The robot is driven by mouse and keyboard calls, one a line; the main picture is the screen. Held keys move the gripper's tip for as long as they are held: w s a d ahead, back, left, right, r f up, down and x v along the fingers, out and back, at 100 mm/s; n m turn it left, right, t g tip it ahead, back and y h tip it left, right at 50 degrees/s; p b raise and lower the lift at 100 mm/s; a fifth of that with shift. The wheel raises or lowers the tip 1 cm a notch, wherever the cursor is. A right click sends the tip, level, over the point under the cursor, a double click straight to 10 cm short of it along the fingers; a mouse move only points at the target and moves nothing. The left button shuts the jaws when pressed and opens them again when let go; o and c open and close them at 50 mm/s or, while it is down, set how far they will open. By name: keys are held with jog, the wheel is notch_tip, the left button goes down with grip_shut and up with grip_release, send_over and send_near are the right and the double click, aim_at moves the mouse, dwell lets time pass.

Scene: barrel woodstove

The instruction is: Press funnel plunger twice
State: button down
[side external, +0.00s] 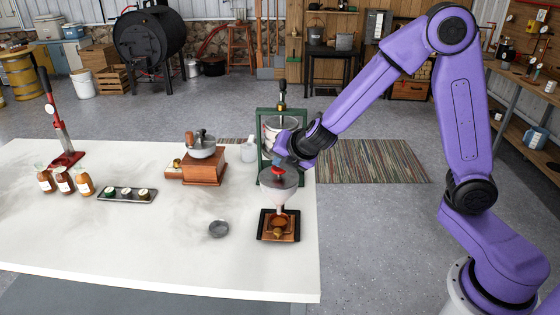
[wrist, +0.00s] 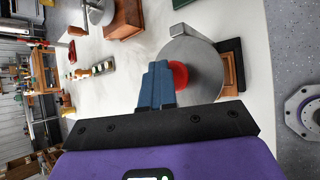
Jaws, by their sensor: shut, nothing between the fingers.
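The grey funnel (side external: 284,182) stands upright on the right part of the white table, with its pale spout pointing down. Its red plunger knob (side external: 278,171) is at the top centre. In the wrist view the funnel (wrist: 203,72) shows as a round grey disc, with the red knob (wrist: 180,75) partly hidden by my blue fingers. My gripper (side external: 282,162) is shut and empty, just above and beside the knob. Its closed fingers also show in the wrist view (wrist: 157,72). I cannot tell whether they touch the knob.
A black tray (side external: 262,238) with a wooden piece sits under the funnel. A green-framed press (side external: 261,130) stands close behind my gripper. The front left of the table is clear.

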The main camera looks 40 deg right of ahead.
aim_at(286, 180)
jog(key=shift+s+f, duration=0.35)
jog(key=shift+f, duration=0.3)
jog(key=shift+s+d+f, duration=0.15)
jog(key=shift+s+f, duration=0.1)
jog(key=shift+f, duration=0.35)
jog(key=shift+s+f, duration=0.15)
jog(key=shift+s, duration=0.05)
jog(key=shift+w+r, duration=0.2)
jog(key=shift+r, duration=2.9)
jog(key=shift+r, duration=0.2)
